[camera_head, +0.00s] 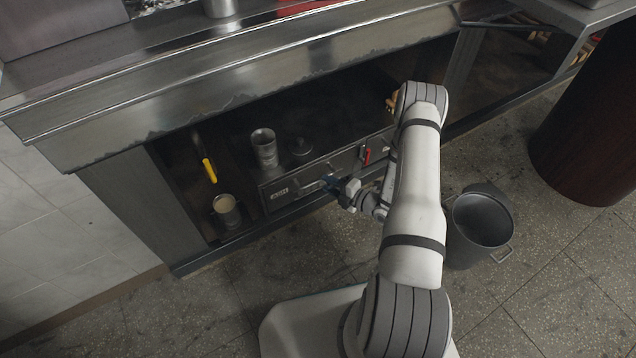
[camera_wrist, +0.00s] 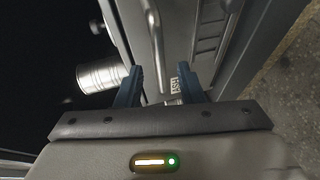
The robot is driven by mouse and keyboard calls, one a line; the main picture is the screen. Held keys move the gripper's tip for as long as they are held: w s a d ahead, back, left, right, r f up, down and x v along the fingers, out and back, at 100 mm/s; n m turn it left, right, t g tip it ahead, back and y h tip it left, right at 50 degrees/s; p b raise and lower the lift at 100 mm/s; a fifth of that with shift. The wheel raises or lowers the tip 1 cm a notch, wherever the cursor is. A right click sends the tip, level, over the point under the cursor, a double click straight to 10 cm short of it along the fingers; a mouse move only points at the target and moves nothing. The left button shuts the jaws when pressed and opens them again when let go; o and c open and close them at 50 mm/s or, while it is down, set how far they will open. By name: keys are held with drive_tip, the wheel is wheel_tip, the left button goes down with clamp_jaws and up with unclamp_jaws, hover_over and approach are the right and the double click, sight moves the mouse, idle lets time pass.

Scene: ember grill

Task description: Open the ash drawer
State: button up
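The ash drawer (camera_head: 292,197) has a dark grey front with an ASH label, in the low bay under the grill. Its front looks flush with the unit around it, so it appears shut. The drawer's bar handle (camera_wrist: 152,40) runs lengthwise in the wrist view, and the ASH label (camera_wrist: 174,84) shows close by. My gripper (camera_head: 329,184) is at the drawer front, right of the label. In the wrist view its two blue fingers (camera_wrist: 159,78) are apart, with the handle's near end between them. I cannot tell whether either finger touches the handle.
A metal can (camera_head: 264,147) stands above the drawer; a ribbed can also shows in the wrist view (camera_wrist: 102,75). A yellow-handled tool (camera_head: 209,170) and a cup (camera_head: 226,211) are left. A red latch (camera_head: 366,156) is right of the drawer. A bucket (camera_head: 480,222) stands on the floor.

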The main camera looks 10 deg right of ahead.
sight(319, 179)
drive_tip(key=shift+b+x, duration=0.6)
drive_tip(key=shift+x, duration=1.7)
drive_tip(key=shift+c, duration=0.2)
clamp_jaws()
